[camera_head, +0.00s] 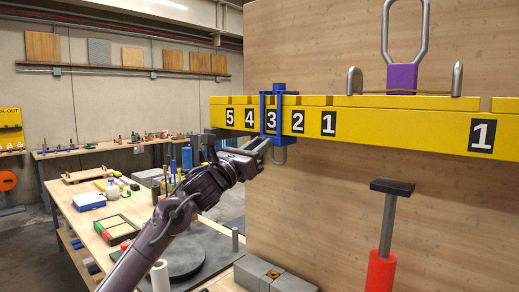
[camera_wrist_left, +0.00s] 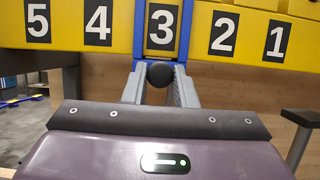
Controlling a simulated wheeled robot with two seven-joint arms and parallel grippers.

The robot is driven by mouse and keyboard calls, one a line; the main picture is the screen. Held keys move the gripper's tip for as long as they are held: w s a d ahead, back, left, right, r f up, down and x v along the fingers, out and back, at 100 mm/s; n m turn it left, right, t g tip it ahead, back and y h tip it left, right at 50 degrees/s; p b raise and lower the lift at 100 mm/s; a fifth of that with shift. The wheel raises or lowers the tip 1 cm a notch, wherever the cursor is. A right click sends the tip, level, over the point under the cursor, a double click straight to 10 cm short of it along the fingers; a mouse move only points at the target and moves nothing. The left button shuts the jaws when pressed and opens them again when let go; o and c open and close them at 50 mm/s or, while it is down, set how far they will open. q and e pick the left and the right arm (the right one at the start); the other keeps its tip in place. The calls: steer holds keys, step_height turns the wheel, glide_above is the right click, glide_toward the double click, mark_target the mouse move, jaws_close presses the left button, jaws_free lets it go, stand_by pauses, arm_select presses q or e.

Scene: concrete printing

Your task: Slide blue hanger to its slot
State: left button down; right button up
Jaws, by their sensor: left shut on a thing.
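In the left wrist view the hanger's blue frame (camera_wrist_left: 140,28) surrounds the 3, between labels 4 and 2. My left gripper (camera_head: 263,146) reaches in from the left, just below the beam at the hanger's lower part. In the left wrist view its fingers (camera_wrist_left: 160,85) are shut on the hanger, around a dark round knob (camera_wrist_left: 160,74). The exact contact is partly hidden. My right gripper is not in view.
A purple block (camera_head: 402,77) with a metal loop stands on the beam between two metal posts (camera_head: 354,80). A red-handled tool (camera_head: 381,270) stands in front of the wooden panel (camera_head: 330,200). Grey blocks (camera_head: 262,275) lie below. A cluttered workbench (camera_head: 95,210) is at left.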

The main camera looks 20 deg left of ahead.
arm_select(q)
steer(key=c, duration=1.3)
jaws_free()
steer(key=shift+c, duration=0.2)
steer(key=shift+o, duration=0.8)
steer(key=b+v, duration=0.4)
steer(key=v, duration=0.3)
steer(key=shift+s+f+b, duration=0.2)
steer(key=shift+s+b, duration=0.15)
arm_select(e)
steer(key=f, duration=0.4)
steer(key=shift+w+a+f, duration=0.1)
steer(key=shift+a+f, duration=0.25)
arm_select(q)
steer(key=shift+a, duration=0.15)
